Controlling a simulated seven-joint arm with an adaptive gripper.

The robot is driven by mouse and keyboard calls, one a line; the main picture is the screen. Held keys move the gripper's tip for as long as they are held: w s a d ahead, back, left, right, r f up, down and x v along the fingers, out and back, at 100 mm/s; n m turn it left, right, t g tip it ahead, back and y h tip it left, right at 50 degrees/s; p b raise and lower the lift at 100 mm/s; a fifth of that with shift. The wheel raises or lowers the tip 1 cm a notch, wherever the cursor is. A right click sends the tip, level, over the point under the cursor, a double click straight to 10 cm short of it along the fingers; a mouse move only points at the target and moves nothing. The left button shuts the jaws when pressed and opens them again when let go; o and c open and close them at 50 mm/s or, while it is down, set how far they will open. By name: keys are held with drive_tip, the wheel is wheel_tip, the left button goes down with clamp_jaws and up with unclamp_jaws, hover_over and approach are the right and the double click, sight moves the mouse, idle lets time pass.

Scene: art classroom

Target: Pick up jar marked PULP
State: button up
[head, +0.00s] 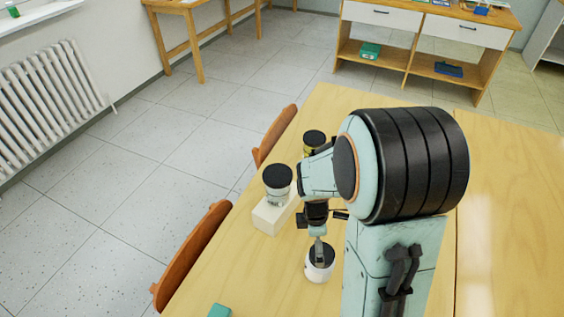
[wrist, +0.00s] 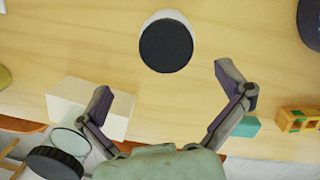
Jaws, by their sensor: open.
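A white jar with a black lid (head: 318,274) stands upright on the table under my gripper (head: 319,240). In the wrist view this jar (wrist: 166,45) lies just beyond the fingertips, centred between them. My gripper (wrist: 165,88) is open and empty. A second jar with a black lid (head: 277,182) stands on a white block (head: 268,217), and shows at the lower left of the wrist view (wrist: 55,161). A third jar (head: 312,145), yellowish with a black lid, is farther back, partly hidden by my arm. No label is readable, so I cannot tell which is marked PULP.
The wooden table (head: 230,272) has bare surface around the nearest jar. A teal block (head: 219,311) lies near the front, with a yellow toy-like object (wrist: 298,120) beside it in the wrist view. Chairs (head: 192,255) line the left edge. A dark object (wrist: 311,22) is at the wrist view's upper right.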

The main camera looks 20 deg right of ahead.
sight(320, 276)
drive_tip(key=shift+g, duration=0.3)
drive_tip(key=f, duration=0.2)
drive_tip(key=d+f, duration=0.1)
drive_tip(key=f, duration=0.2)
drive_tip(key=s+f, duration=0.1)
drive_tip(key=f, duration=0.1)
drive_tip(key=shift+s+d+f, duration=0.1)
drive_tip(key=shift+d+f, duration=0.05)
drive_tip(key=shift+f, duration=0.25)
drive_tip(key=c, duration=1.3)
